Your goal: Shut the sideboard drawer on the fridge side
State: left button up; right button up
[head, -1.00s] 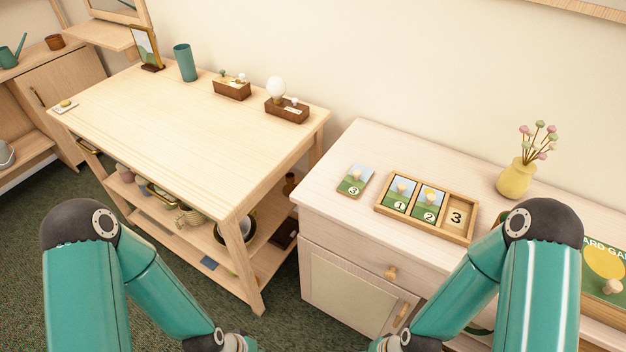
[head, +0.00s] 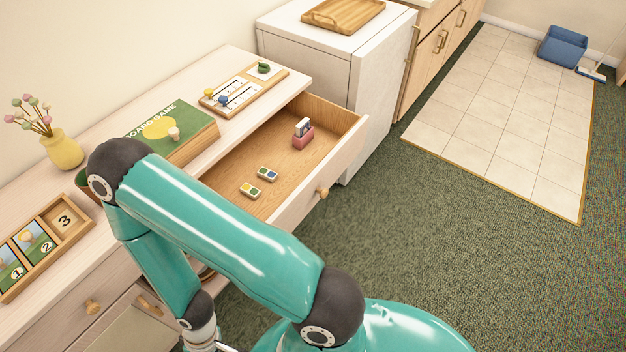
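The sideboard (head: 110,155) is pale wood and runs along the wall at the left. Its drawer on the fridge side (head: 346,150) is pulled out, with a round wooden knob (head: 322,193) on its front. The white fridge (head: 362,75) stands just beyond the sideboard. My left gripper is out of view.
A board game box (head: 190,145), a bead board (head: 243,90), a yellow vase (head: 62,150) and a number tray (head: 60,222) stand on the sideboard top. Green carpet (head: 430,230) lies open right of the drawer. A wooden tray (head: 343,14) sits on the fridge.

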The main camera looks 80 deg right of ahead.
aim_at(306, 176)
jog(key=z, duration=2)
jog(key=k, duration=0.9)
jog(key=z, duration=0.6)
jog(key=i, duration=1)
jog(key=u, duration=0.5)
